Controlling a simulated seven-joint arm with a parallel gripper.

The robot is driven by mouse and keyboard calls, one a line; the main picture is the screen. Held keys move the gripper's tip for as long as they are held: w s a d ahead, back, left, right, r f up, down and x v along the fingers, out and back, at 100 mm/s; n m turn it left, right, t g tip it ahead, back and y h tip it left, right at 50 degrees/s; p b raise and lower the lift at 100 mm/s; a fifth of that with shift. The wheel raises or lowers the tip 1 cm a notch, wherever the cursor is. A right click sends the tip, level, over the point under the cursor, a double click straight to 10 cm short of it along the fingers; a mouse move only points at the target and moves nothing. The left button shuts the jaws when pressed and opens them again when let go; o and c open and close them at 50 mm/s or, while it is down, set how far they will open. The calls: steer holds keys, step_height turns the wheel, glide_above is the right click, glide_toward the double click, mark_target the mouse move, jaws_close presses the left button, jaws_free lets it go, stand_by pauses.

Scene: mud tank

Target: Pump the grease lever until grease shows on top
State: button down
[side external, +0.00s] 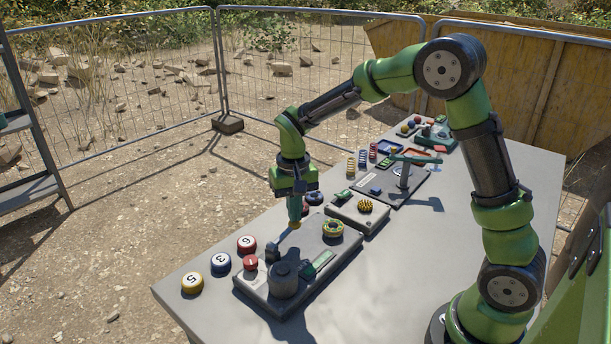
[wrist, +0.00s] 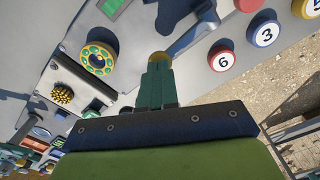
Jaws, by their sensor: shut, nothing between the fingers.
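My gripper (side external: 296,220) points down over the far edge of a grey panel (side external: 310,258) on the table. Its green fingers (wrist: 157,80) are shut and hold nothing. A small tan knob (side external: 294,225) is right at the fingertips in the side view. It also shows just past the fingertips in the wrist view (wrist: 162,57), partly hidden by them; I cannot tell whether they touch. A dark grey cylinder (side external: 284,281) stands on the same panel. I cannot make out any grease on top.
Numbered discs, blue 3 (side external: 221,262), yellow 5 (side external: 192,283) and red 6 (side external: 246,244), lie left of the panel. More panels stand behind along the table (side external: 430,240), whose front right is clear.

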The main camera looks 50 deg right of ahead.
steer(key=shift+f, duration=0.1)
steer(key=shift+f, duration=1.55)
steer(key=shift+r, duration=3.7)
steer(key=s+a+r+n+t+y, duration=0.1)
steer(key=s+r+t, duration=0.2)
steer(key=s, duration=0.6)
steer(key=s+a+r+n+t+y, duration=0.1)
steer(key=s+a+r+t, duration=0.1)
steer(key=s+r+t, duration=0.2)
steer(key=s+r, duration=0.3)
steer(key=s, duration=0.3)
steer(key=shift+r, duration=0.15)
